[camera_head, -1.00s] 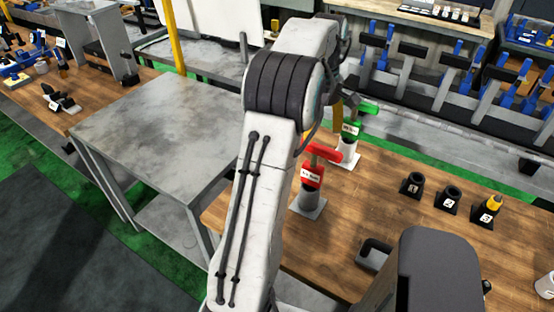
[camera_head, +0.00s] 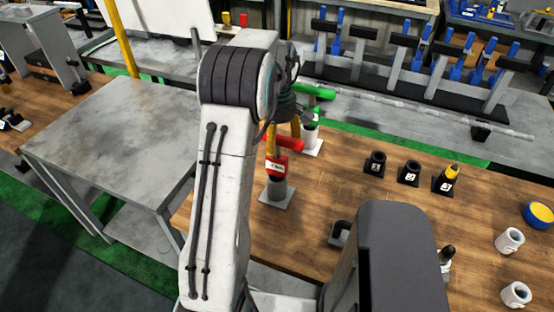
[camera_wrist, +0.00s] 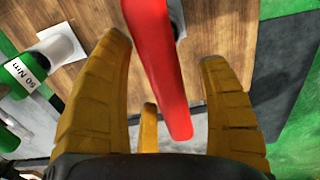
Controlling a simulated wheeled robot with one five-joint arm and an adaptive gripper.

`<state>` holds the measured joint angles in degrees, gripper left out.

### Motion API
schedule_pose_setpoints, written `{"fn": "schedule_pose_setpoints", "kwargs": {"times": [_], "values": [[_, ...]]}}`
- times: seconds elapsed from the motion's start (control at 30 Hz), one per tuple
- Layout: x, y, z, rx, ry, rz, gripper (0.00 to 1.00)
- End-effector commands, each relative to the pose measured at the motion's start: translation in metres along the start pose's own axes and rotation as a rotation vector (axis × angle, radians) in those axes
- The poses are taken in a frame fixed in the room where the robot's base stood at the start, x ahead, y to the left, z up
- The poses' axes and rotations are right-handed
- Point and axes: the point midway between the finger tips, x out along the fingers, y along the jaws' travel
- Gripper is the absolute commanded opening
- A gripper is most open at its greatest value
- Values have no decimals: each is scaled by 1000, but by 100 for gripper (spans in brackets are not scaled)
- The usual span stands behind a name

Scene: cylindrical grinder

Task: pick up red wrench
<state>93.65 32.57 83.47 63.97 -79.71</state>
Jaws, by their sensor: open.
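The red wrench (camera_head: 277,165) stands upright in a grey holder (camera_head: 277,191) on the wooden bench, with its red handle sticking out sideways at the top. My gripper (camera_head: 283,136) is at that handle, its yellow fingers showing on either side of it. In the wrist view the red handle (camera_wrist: 158,70) runs between the open yellow fingers of my gripper (camera_wrist: 163,55), with a visible gap on both sides. A third yellow finger shows below, beside the handle's end. The wrench's body is mostly hidden in the wrist view.
A green wrench (camera_head: 316,114) stands in its own holder just behind the red one; in the wrist view its body (camera_wrist: 22,75) is marked 50 Nm. Numbered black holders (camera_head: 409,172) stand to the right. A grey metal table (camera_head: 115,130) is at left, its top clear.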

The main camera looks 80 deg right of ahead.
Motion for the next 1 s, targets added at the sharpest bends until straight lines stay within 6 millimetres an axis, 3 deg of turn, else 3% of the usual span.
{"fn": "schedule_pose_setpoints", "kwargs": {"times": [0.23,1.0], "values": [[0,0,0,0,0,0,69],[-1,0,0,0,0,3,2]]}}
